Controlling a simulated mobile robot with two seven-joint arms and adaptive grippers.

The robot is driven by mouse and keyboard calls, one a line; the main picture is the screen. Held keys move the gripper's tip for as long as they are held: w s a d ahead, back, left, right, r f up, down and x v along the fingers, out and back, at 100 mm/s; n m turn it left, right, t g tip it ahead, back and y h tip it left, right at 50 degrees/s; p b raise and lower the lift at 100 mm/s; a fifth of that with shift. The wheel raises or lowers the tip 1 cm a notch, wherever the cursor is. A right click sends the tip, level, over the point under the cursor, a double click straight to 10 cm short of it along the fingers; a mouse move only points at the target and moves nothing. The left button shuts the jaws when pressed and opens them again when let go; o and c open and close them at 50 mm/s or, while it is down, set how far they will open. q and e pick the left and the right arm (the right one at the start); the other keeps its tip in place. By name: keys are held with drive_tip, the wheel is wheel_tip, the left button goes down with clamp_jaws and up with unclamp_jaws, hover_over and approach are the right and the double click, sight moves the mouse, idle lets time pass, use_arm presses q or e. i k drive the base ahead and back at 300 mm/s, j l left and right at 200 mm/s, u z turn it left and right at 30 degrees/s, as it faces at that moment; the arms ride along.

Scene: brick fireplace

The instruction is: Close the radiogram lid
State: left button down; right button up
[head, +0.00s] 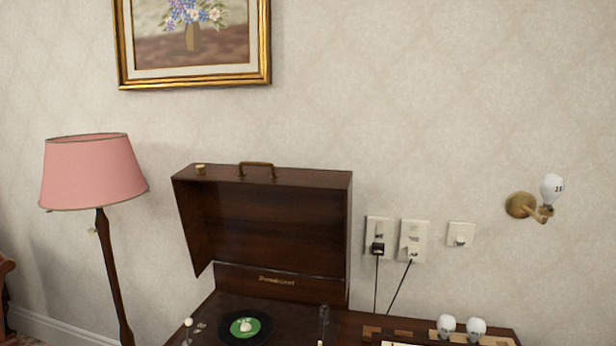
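The radiogram lid (268,215) is dark brown wood and stands raised against the papered wall, its hollow inside facing me. A brass handle (257,164) sits on its top edge, with a small brass knob at the left corner. Below it, the radiogram (286,309) shows its deck with a black record with a green label (246,327) on the turntable. The front of the radiogram is cut off by the bottom of the view. Neither of my grippers is in the head view.
A floor lamp with a pink shade (93,172) stands left of the radiogram. Wall sockets (412,240) with plugged cords are to its right. White bulbs (476,328) stand on a wooden surface at the lower right. A bulb wall lamp (522,205) and a gilt-framed picture (194,80) hang above.

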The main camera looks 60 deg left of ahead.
sight(254, 214)
drive_tip(key=u, duration=2.4)
drive_tip(key=i+l, duration=0.45)
drive_tip(key=i, duration=0.15)
